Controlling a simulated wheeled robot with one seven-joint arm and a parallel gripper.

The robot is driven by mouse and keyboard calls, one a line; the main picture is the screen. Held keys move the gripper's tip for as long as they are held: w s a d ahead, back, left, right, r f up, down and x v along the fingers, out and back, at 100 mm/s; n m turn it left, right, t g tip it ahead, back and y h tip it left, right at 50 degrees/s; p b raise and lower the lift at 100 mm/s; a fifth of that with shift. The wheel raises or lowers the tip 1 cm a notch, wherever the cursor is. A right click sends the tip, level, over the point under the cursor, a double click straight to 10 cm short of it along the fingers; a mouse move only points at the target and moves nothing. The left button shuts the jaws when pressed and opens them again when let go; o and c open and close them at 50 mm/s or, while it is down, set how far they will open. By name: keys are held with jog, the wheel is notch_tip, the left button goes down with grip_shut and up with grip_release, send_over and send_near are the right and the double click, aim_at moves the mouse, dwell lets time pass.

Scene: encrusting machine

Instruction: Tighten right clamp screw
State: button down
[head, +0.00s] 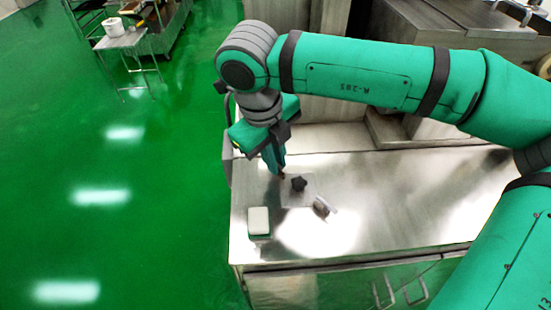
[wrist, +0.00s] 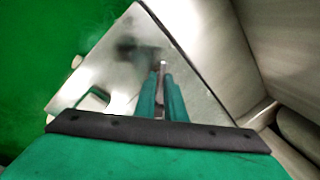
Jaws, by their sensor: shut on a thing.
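A black star-shaped knob (head: 299,184) stands on a square metal plate (head: 298,199) on the steel table. My gripper (head: 280,177) points down at the plate's back left corner, just left of the knob. In the wrist view my two green fingers (wrist: 161,74) are close together on a small pale, narrow part (wrist: 163,66). What that part is, and whether it is the right clamp screw, I cannot tell. A blurred dark shape lies just left of the fingertips there. A short metal cylinder (head: 322,207) lies by the plate's right edge.
A white and green block (head: 258,222) sits near the left edge of the steel table (head: 400,200). Steel machine housings (head: 420,125) stand behind. The table's right side is clear. A cart (head: 125,40) stands far off on the green floor.

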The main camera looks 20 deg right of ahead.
jog(key=shift+w+d+r, duration=0.1)
jog(key=shift+d, duration=0.05)
dwell(0.3)
jog(key=c, duration=1.9)
grip_release()
jog(key=shift+c, duration=0.2)
notch_tip(320, 180, up, 10)
jog(key=a, duration=0.2)
jog(key=shift+s+r, duration=0.25)
jog(key=shift+s, duration=0.2)
jog(key=shift+w, duration=0.1)
